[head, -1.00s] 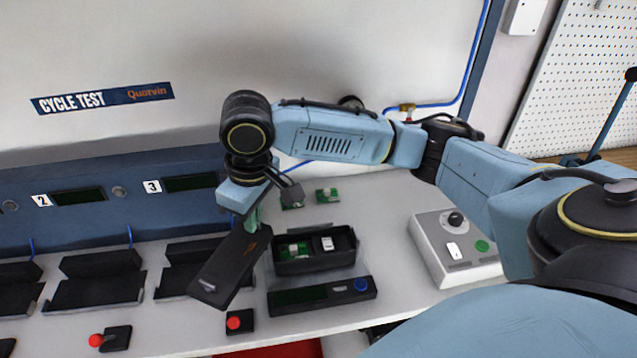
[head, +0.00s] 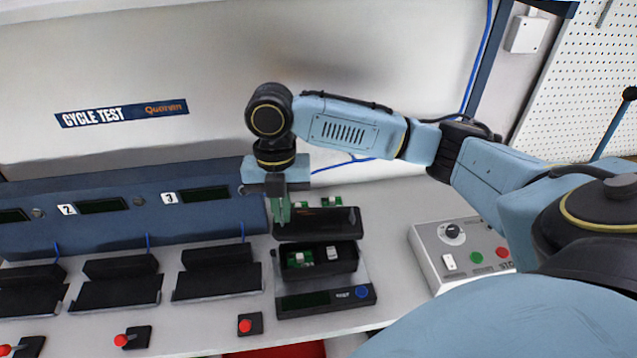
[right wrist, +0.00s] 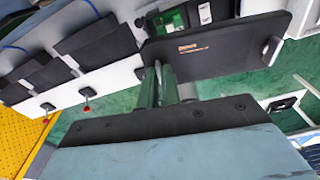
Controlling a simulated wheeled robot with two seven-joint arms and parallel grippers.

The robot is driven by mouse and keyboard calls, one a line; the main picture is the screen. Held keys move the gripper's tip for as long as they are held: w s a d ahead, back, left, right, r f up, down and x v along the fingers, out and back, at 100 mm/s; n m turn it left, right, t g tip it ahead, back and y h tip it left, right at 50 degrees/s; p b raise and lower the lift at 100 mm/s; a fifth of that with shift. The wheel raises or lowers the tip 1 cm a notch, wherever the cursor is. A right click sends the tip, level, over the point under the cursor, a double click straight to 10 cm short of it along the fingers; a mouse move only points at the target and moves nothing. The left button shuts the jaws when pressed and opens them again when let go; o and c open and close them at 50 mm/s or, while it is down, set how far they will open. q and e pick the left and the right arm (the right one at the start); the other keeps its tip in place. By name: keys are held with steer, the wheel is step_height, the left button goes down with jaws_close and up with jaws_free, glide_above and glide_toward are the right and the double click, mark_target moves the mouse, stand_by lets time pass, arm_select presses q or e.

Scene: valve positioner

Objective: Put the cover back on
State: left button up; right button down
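The cover (head: 330,223) is a flat black plate, roughly level, just above and behind the open housing as the head view shows it. My right gripper (head: 280,215), with green fingers, is shut on the cover near its left end. In the right wrist view the cover (right wrist: 225,48) extends from the fingers (right wrist: 157,85) towards the right, with a pale block at its far end. The black positioner housing (head: 318,270) is open at the top, with a green board and a white part inside. Whether cover and housing touch cannot be told. My left gripper is out of view.
The housing rests on a stand with a display and blue button (head: 362,292). Empty black cradles (head: 217,272) line the left. A grey control box (head: 462,254) stands right. Small green boards (head: 332,201) lie behind.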

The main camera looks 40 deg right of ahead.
steer(key=shift+d+n, duration=0.1)
steer(key=shift+n, duration=0.6)
step_height(320, 180, down, 10)
steer(key=shift+r, duration=0.15)
steer(key=c, duration=1.6)
jaws_free()
steer(key=r, duration=0.8)
steer(key=w+r, duration=0.1)
steer(key=r, duration=0.3)
steer(key=shift+w+d, duration=0.1)
steer(key=shift+d, duration=0.25)
steer(key=shift+f, duration=0.1)
